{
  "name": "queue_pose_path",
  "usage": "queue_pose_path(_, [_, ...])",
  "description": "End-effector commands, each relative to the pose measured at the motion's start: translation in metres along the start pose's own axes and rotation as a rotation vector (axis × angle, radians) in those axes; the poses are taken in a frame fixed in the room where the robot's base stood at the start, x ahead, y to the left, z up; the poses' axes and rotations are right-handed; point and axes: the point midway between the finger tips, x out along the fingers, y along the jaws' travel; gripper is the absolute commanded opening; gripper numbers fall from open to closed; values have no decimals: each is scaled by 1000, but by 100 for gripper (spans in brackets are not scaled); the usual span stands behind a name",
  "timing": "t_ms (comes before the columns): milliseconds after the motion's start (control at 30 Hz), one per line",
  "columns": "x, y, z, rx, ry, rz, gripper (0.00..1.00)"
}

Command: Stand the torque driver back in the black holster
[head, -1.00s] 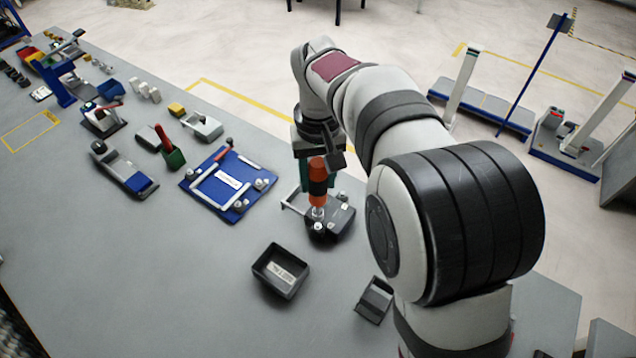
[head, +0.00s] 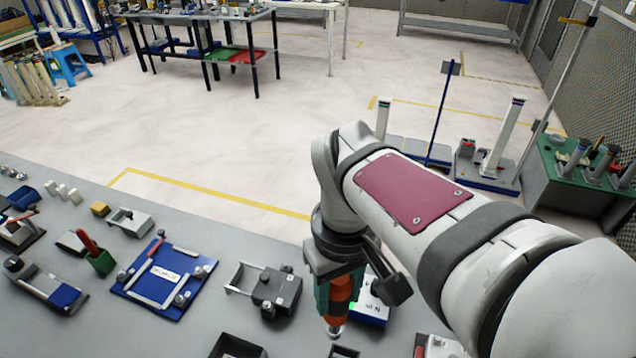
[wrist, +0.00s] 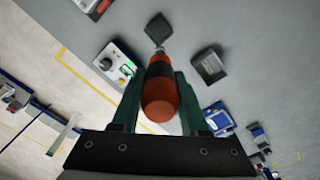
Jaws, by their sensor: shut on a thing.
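The torque driver (head: 341,290), orange with a black band, is in my gripper (head: 336,276), whose green fingers are shut on its sides. It hangs about upright, with its metal tip down and clear of the dark fixture. In the wrist view the driver (wrist: 160,97) shows end-on between the fingers. A small black holder (head: 343,352), which looks like the holster, is just below the tip and cut off by the bottom edge of the head view. A black square shape (wrist: 158,27) lies beyond the tip in the wrist view. I cannot tell the gap.
A dark fixture with a handle (head: 275,290) stands left of the driver. A black tray (head: 237,347) is at the bottom edge. A blue plate fixture (head: 163,275) is further left. A white-and-blue device (head: 372,305) stands right behind the driver.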

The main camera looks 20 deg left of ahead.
Motion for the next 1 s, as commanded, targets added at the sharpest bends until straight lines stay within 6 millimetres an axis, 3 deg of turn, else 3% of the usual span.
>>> queue_pose_path(33, [-1, 3, 13, 4, 3, 0, 0])
queue_pose_path(133, [-1, 5, 26, 1, 2, 0, 0])
queue_pose_path(467, [1, 6, 28, 0, 0, -1, 0])
queue_pose_path(1000, [54, 6, 28, 0, -1, 0, 0])
